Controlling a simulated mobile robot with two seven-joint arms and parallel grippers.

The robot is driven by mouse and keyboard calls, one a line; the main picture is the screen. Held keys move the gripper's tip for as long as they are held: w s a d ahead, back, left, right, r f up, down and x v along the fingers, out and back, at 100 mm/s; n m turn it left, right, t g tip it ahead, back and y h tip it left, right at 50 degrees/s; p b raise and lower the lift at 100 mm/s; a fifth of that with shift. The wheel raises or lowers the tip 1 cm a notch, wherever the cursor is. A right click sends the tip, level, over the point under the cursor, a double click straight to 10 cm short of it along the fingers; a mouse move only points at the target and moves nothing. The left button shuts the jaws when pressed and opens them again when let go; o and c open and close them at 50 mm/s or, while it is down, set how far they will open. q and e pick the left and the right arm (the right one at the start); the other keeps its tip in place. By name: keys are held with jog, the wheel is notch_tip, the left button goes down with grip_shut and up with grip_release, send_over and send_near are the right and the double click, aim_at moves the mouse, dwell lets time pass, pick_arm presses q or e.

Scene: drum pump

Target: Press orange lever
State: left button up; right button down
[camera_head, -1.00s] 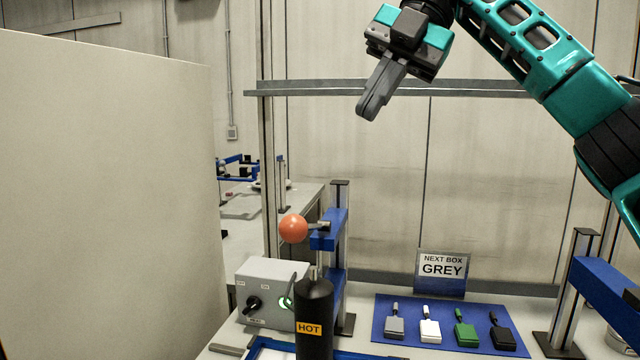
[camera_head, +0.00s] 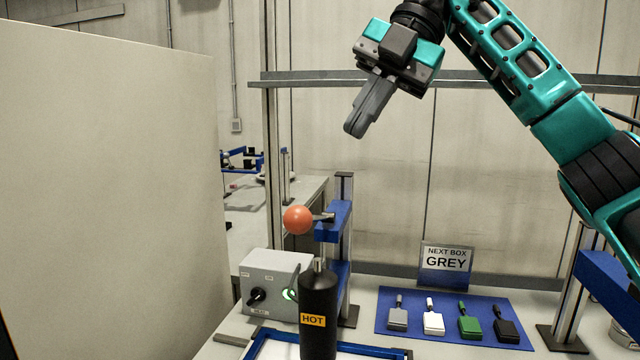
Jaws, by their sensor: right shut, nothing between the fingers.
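The orange lever's ball knob (camera_head: 298,220) is at centre-left in the head view. Its short dark arm joins a blue bracket (camera_head: 333,222) on an upright post. My right gripper (camera_head: 354,130) is shut and empty. It hangs in the air above and to the right of the orange knob, clearly apart from it, with its fingers pointing down and slightly left. My left gripper is not in view.
A black cylinder marked HOT (camera_head: 318,290) stands just below the knob. A grey control box (camera_head: 275,270) is to its left. A blue mat (camera_head: 450,335) holds several coloured tags before a GREY sign (camera_head: 446,263). A large pale panel (camera_head: 100,200) blocks the left.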

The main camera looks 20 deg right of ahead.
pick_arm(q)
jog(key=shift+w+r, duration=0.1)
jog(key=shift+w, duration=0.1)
pick_arm(e)
jog(key=x, duration=1)
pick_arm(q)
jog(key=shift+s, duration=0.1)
